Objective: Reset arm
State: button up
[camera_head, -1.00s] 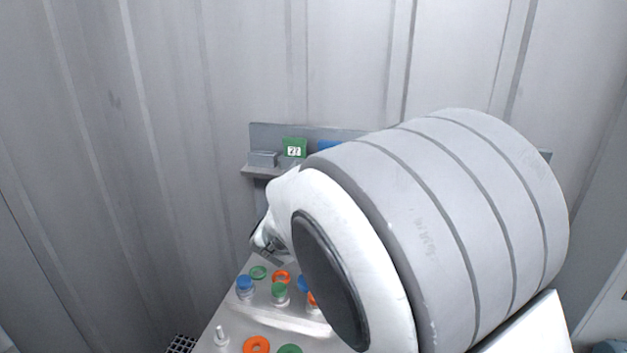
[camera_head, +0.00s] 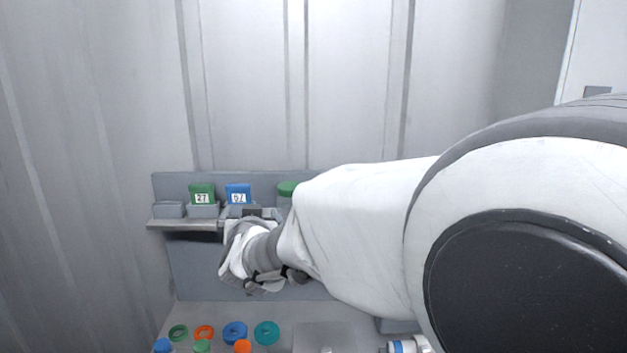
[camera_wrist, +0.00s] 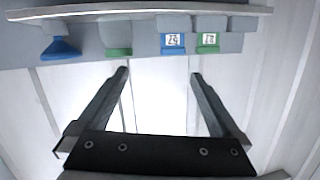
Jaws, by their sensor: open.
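My gripper (camera_wrist: 158,74) is open in the wrist view, with two dark fingers apart and nothing between them. Only the pale wall panels show behind and between the fingers. In the head view my arm reaches from the right towards the grey shelf (camera_head: 163,222) at the back wall. Its wrist is in front of the shelf, and the fingers are hard to make out there. A green tag marked 27 (camera_head: 202,194) and a blue numbered tag (camera_head: 239,194) stand on the shelf. The tags also show upside down in the wrist view, beyond the fingertips.
A green-lidded vessel (camera_head: 287,188) stands on the shelf, partly hidden by my arm. Below, the worktop holds a green ring (camera_head: 178,332), an orange ring (camera_head: 204,332), a blue ring (camera_head: 235,332) and a teal ring (camera_head: 267,332). A blue funnel-like piece (camera_wrist: 60,49) shows in the wrist view.

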jog(key=s+d+f+g+h, duration=0.1)
jog(key=s+d+f+g, duration=0.1)
jog(key=s+d, duration=0.7)
jog(key=s+d+f+g+h, duration=0.1)
jog(key=s+d+g, duration=0.3)
jog(key=s+d, duration=0.5)
jog(key=s+d+f+m+g+h, duration=0.1)
jog(key=s+d+f+g, duration=0.2)
jog(key=s+d, duration=0.6)
jog(key=shift+s+d+g+h, duration=0.25)
jog(key=shift+s+g+h, duration=0.05)
jog(key=shift+s, duration=0.7)
